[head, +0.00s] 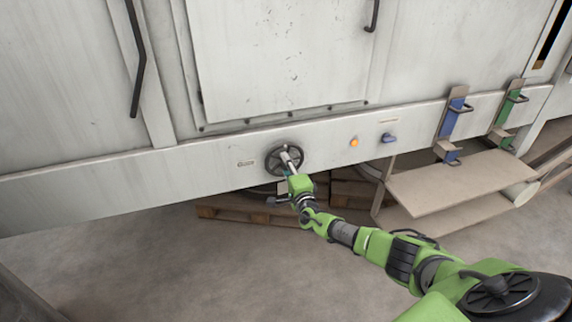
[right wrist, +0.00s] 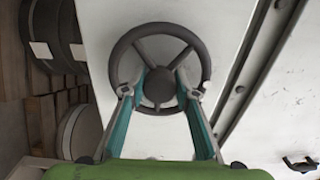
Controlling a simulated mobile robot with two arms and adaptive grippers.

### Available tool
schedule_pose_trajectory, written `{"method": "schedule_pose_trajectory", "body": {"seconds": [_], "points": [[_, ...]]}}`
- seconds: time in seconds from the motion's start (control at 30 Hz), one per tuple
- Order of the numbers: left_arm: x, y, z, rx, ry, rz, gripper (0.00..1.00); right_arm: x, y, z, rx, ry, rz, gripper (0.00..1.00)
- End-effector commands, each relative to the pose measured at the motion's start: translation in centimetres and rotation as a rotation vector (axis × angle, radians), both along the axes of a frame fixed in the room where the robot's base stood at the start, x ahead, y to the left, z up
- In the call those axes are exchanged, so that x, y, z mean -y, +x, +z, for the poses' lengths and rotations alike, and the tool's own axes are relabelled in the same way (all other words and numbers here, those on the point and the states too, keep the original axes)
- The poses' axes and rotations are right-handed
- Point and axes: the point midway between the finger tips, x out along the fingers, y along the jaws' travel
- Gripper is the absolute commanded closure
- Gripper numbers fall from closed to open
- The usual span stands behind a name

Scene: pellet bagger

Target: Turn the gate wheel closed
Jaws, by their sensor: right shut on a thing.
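The gate wheel (head: 284,158) is a dark spoked handwheel on the lower white panel of the machine, left of an orange lamp. My right gripper (head: 290,158) reaches it from the front. In the right wrist view the wheel (right wrist: 161,43) fills the upper middle, and my right gripper (right wrist: 160,82) has its two teal-lined fingers on either side of the hub, shut on the wheel. The fingertips overlap the spokes and hub; their exact contact is partly hidden. My left gripper is not in view.
An orange lamp (head: 354,142) and a blue knob (head: 388,138) sit right of the wheel. A beige shelf (head: 450,183) juts out below blue and green clamps (head: 454,120). A wooden pallet (head: 232,214) lies under the machine. The floor in front is clear at left.

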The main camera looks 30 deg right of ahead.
Motion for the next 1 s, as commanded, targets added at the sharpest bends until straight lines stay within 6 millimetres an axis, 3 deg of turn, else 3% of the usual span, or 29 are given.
{"method": "schedule_pose_trajectory", "body": {"seconds": [0.27,0.3,0.33,0.77,1.0], "points": [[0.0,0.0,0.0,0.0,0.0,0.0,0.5,0.0,-0.1,-0.2,-0.004,-0.006,0.0,1.0],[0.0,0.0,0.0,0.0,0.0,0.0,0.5,0.1,-0.1,-0.1,-0.004,-0.006,0.0,0.62],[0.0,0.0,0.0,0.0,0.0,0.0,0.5,0.0,-0.1,-0.1,-0.004,-0.006,0.0,0.55],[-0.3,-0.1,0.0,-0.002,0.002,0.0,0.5,0.0,-0.3,-0.1,-0.002,-0.003,0.0,0.55],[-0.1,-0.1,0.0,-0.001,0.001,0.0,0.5,-0.6,-2.8,-0.2,-0.002,-0.001,0.001,0.55]]}}
